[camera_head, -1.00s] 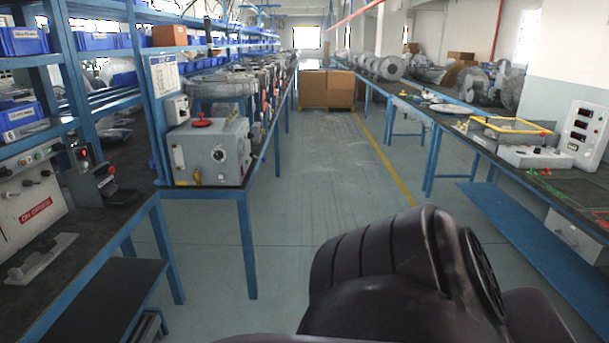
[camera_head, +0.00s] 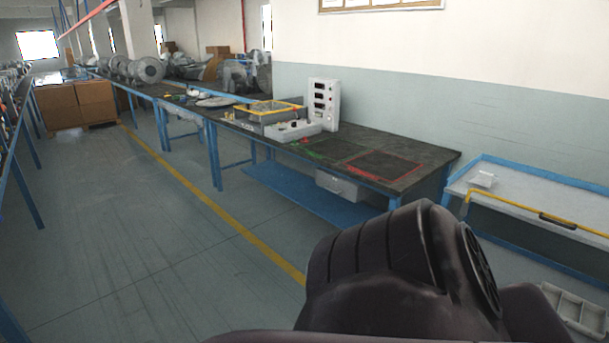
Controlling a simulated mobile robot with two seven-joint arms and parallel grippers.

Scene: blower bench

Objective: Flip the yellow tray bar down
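A white tray table with a blue rim (camera_head: 570,180) stands at the right edge. A yellow bar (camera_head: 510,207) with a dark grip in its middle runs along its near side and is cut off by the picture's right edge. The bar appears raised along the tray's front; its exact angle is hard to tell. A small pale object (camera_head: 484,179) lies on the tray near its left end. Neither gripper is in view.
A long dark bench (camera_head: 350,150) with blue legs runs along the wall. It carries a yellow-framed box (camera_head: 268,112) and a white control panel (camera_head: 324,103). A grey sectioned bin (camera_head: 578,308) is low at right. Cartons (camera_head: 77,105) stand far left. The floor at left is clear.

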